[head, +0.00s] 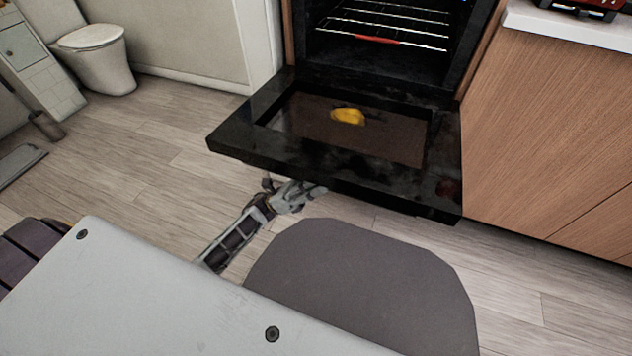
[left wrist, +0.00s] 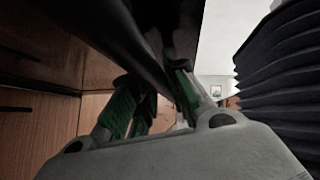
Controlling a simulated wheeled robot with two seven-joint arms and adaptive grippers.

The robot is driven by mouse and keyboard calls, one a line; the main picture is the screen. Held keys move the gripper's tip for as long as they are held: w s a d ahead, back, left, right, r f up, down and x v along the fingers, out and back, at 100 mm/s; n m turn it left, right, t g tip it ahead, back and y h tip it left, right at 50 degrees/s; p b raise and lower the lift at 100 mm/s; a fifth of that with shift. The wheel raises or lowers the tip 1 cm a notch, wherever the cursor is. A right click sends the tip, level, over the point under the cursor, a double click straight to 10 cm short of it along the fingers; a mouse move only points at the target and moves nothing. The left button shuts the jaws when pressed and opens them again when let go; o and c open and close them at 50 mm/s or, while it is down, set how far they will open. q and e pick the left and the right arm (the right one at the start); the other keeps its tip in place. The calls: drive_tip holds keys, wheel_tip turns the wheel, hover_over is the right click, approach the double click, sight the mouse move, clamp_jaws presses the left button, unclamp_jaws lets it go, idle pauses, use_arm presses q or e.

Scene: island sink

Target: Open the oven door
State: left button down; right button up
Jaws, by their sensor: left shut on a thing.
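The black oven door (head: 238,138) is folded down and lies about level in front of the oven (head: 385,58), whose inside with wire racks is exposed. My left gripper (head: 312,190) is at the underside of the door's front edge, its fingertips partly hidden by the door. In the left wrist view a dark bar, which looks like the door handle (left wrist: 142,48), runs between the green-padded fingers of my left gripper (left wrist: 155,97). The gripper is shut on it. My right gripper is not in view.
A yellow patch (head: 348,116) shows on the door's inner face; I cannot tell if it is an object or a reflection. Wood cabinets (head: 545,130) stand right of the oven. A toilet (head: 97,58) is at the far left. The wooden floor (head: 150,165) left of the door is clear.

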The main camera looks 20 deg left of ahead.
sight(317, 157)
use_arm(q)
drive_tip(key=shift+r, duration=0.1)
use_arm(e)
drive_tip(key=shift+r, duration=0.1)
